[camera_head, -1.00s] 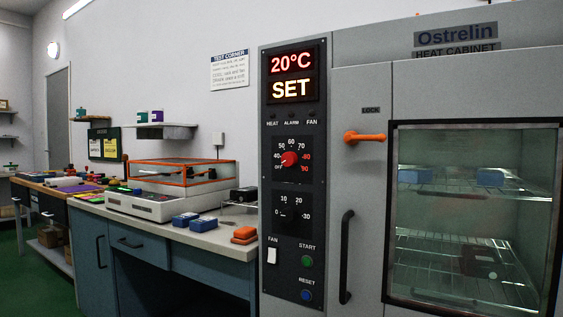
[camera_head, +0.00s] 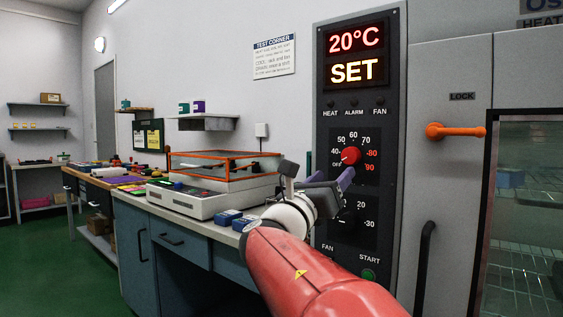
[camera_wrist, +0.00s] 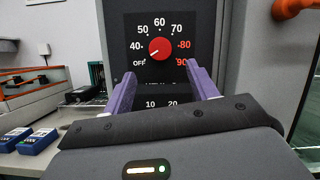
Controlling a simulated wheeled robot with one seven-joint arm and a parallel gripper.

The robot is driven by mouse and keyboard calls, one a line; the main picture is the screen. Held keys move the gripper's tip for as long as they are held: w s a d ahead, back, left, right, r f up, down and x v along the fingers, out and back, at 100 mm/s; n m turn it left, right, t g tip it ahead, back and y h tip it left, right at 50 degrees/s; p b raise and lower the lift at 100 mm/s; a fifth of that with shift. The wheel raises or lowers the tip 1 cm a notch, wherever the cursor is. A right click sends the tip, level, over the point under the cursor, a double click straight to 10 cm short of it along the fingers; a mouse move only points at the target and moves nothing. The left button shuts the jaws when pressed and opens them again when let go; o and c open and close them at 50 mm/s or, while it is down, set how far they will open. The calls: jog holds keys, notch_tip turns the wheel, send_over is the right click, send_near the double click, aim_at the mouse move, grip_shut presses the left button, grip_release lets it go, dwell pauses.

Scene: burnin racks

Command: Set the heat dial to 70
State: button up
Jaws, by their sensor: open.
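The heat dial (camera_head: 351,155) is a red knob on the black control panel, with a scale from OFF through 40, 50, 60 and 70 to red 80 and 90. In the wrist view, the heat dial (camera_wrist: 160,48) has a white mark at its lower left, toward OFF. The display (camera_head: 354,57) reads 20°C and SET. My gripper (camera_wrist: 160,76) is open, with purple fingers spread left and right, just below the knob in the picture. In the head view, my gripper (camera_head: 336,182) is before the panel and partly covers the lower timer dial (camera_head: 346,216).
An orange door handle (camera_head: 454,131) sticks out right of the panel, above a dark vertical handle (camera_head: 424,265). A bench (camera_head: 197,229) with blue boxes (camera_head: 229,217) and an orange-framed case (camera_head: 224,165) stands at left.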

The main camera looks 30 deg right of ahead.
aim_at(349, 158)
jog(key=p+x, duration=0.1)
jog(key=x, duration=0.6)
jog(key=shift+w+d+r, duration=0.1)
jog(key=shift+d+r, duration=0.1)
jog(key=shift+d, duration=0.1)
jog(key=shift+c, duration=0.2)
jog(key=c, duration=0.9)
jog(key=shift+c, duration=0.2)
